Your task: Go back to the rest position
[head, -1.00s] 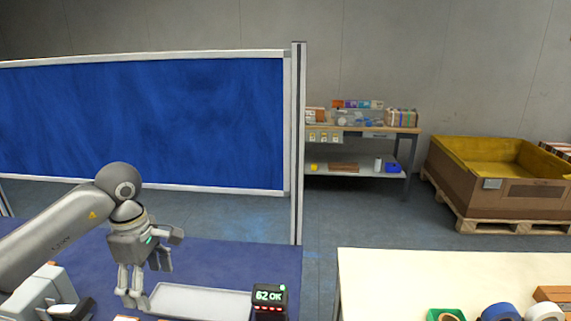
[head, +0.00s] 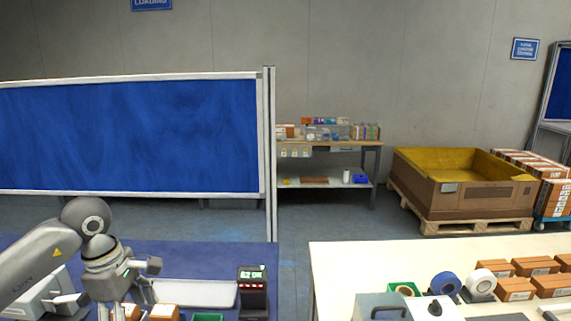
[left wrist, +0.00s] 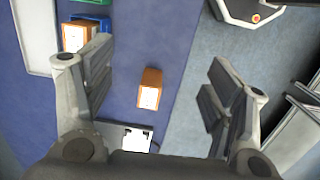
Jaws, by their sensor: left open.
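My left gripper (head: 122,312) hangs over the blue table (head: 195,257) at the lower left of the head view, its fingertips cut off by the bottom edge. In the left wrist view my left gripper (left wrist: 160,75) has its fingers wide apart with nothing between them. A small orange-brown box with a white label (left wrist: 150,88) lies on the blue surface below, apart from the fingers. My right gripper is in neither view.
A display unit (head: 252,288) and a pale tray (head: 190,293) stand on the blue table. A cream table (head: 370,257) at the right holds tape rolls and several boxes (head: 530,266). Blue panel (head: 130,135), shelf (head: 330,146) and pallet crate (head: 450,205) stand behind.

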